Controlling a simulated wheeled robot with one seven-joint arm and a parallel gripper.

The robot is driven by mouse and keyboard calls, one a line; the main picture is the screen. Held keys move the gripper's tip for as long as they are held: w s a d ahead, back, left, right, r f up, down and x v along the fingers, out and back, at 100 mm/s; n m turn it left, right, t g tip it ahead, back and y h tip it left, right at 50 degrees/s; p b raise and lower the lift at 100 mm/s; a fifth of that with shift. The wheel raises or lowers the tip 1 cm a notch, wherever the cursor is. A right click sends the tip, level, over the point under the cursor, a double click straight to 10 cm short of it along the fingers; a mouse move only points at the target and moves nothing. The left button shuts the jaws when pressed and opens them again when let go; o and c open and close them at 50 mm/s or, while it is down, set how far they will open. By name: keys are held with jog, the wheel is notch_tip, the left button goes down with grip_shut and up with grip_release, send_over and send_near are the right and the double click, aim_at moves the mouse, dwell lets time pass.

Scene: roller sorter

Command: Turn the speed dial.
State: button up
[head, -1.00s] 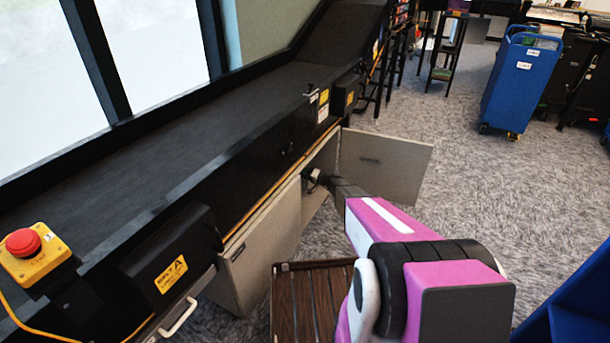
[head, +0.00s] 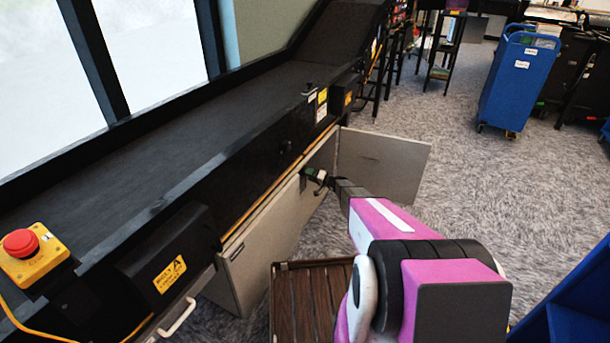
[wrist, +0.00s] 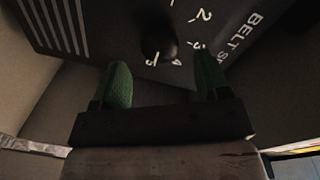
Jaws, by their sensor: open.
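The speed dial (wrist: 158,44) is a dark round knob on a dark panel (wrist: 105,25) in the wrist view. White numbers curve around its right and lower side, and part of a "BELT" label (wrist: 240,38) reads at the right. My gripper (wrist: 163,82) is open, its two green-padded fingers apart. The dial lies beyond the fingertips, roughly between them in the picture; I see no contact. In the head view my gripper (head: 318,178) is small, at the open cabinet under the conveyor. The dial is hidden there.
Open cabinet doors (head: 382,165) flank my arm below the black conveyor (head: 190,130). A red emergency stop button (head: 21,242) sits at the left. A brown slatted surface (head: 305,300) stands below. A blue cart (head: 512,80) is far right on open carpet.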

jog(key=v, duration=0.6)
jog(key=shift+d, duration=0.2)
